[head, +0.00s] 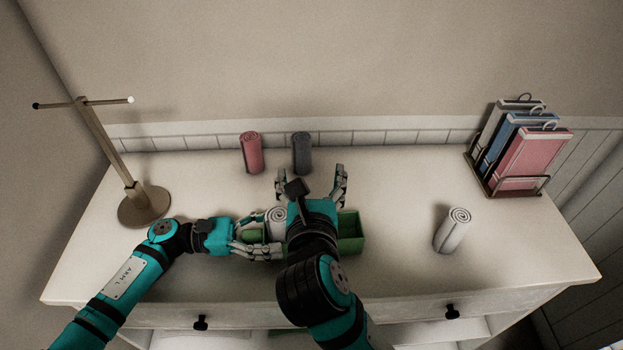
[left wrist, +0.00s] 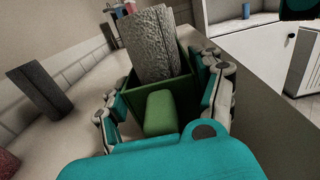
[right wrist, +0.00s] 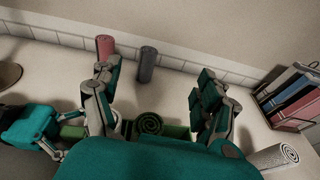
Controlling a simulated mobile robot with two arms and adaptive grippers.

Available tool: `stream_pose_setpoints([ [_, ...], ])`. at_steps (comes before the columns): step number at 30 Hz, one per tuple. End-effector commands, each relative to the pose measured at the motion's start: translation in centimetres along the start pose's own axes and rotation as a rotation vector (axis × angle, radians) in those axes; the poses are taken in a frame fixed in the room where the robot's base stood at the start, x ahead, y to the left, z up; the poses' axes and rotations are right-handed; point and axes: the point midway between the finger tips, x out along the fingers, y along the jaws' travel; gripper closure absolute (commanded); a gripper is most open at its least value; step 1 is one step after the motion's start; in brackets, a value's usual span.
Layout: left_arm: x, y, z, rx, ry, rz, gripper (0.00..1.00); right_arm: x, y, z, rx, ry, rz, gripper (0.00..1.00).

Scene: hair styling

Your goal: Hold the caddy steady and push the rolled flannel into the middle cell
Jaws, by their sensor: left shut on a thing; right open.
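The green caddy (head: 350,236) sits near the middle of the table, partly hidden by my right arm. My left gripper (head: 262,236) is shut on the green block (left wrist: 158,112) at the caddy's left end. A pale rolled flannel (head: 278,213) stands in the left part of the caddy, rising above its rim; it looks large in the left wrist view (left wrist: 150,46). A green rolled flannel (right wrist: 149,123) shows its spiral end in the right wrist view, by the caddy's middle; its depth is unclear. My right gripper (head: 311,176) is open above the caddy, fingers spread either side.
A pink roll (head: 251,153) and a grey roll (head: 302,153) stand behind the caddy. A white roll (head: 453,230) stands at right. A wooden stand (head: 145,204) is at left, a rack with folders (head: 515,150) at back right. The table between caddy and white roll is clear.

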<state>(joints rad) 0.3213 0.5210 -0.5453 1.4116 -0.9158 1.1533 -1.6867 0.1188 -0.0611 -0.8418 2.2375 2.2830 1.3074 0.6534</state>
Motion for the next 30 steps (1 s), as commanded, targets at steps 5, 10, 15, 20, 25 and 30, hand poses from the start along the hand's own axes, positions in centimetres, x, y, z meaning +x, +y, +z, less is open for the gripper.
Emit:
stream_pose_setpoints([
  [5, 0.0, 0.0, 0.0, 0.0, 0.0, 0.001, 0.67, -0.9, -0.2, 0.1, -0.012, -0.088, 0.028, 0.23],
  [10, 0.0, 0.0, 0.0, 0.0, 0.0, 0.0, 0.67, -1.6, -0.5, 0.4, -0.033, -0.152, 0.042, 0.23],
  [15, 0.0, 0.0, 0.0, 0.0, 0.0, 0.0, 0.67, -2.0, -0.5, 0.6, -0.045, -0.18, 0.048, 0.23],
  [20, 0.0, 0.0, 0.0, 0.0, 0.0, 0.0, 0.67, -2.0, -0.5, 0.7, -0.046, -0.183, 0.048, 0.23],
  [25, 0.0, 0.0, 0.0, 0.0, 0.0, 0.001, 0.67, -2.0, -0.5, 0.7, -0.046, -0.182, 0.048, 0.23],
  [30, 0.0, 0.0, 0.0, 0.0, 0.0, 0.001, 0.16, -2.0, -0.5, 0.7, -0.045, -0.182, 0.048, 0.23],
])
